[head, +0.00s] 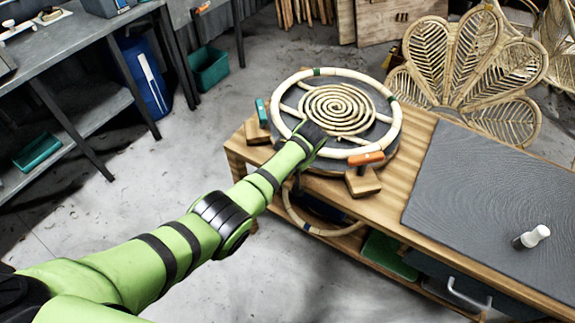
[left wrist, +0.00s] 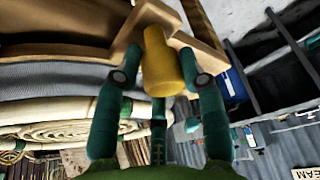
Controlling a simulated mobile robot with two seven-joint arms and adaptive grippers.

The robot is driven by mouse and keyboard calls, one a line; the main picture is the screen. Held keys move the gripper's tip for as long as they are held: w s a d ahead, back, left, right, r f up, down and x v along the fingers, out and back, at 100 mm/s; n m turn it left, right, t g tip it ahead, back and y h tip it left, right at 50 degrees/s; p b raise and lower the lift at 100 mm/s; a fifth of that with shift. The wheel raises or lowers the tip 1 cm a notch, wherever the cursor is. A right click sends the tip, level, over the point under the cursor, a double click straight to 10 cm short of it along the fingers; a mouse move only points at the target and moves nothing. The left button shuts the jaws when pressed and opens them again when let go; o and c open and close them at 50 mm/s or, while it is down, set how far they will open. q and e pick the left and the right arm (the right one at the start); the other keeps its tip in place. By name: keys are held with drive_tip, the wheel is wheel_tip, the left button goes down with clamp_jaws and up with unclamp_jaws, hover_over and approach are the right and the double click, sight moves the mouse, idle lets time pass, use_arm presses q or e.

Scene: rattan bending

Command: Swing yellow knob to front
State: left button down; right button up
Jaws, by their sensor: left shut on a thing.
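The yellow knob (left wrist: 160,62) shows in the left wrist view, between the teal fingers of my left gripper (left wrist: 161,78). The gripper is shut on it. In the head view my green left arm reaches to the front edge of a round rattan frame (head: 398,118), and its wrist hides the knob and the fingers. The frame is a pale ring with crossing struts and a spiral centre, lying on a dark round plate (head: 378,143) on the wooden bench (head: 415,128). My right gripper is not in view.
An orange handle (head: 366,158) on a wooden block and a teal handle (head: 261,112) stand beside the ring. A dark mat (head: 480,190) with a white-topped peg (head: 533,237) covers the bench's right. A petal-shaped rattan back (head: 475,65) stands behind. Floor left of the bench is clear.

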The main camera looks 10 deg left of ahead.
use_arm(q)
drive_tip(key=shift+w+r, duration=0.25)
drive_tip(key=shift+r, duration=0.05)
drive_tip(key=c, duration=0.8)
unclamp_jaws()
drive_tip(key=shift+s+f, duration=0.1)
drive_tip(key=shift+s, duration=0.05)
drive_tip(key=v, duration=1.2)
drive_tip(key=shift+d, duration=0.1)
drive_tip(key=shift+s, duration=0.1)
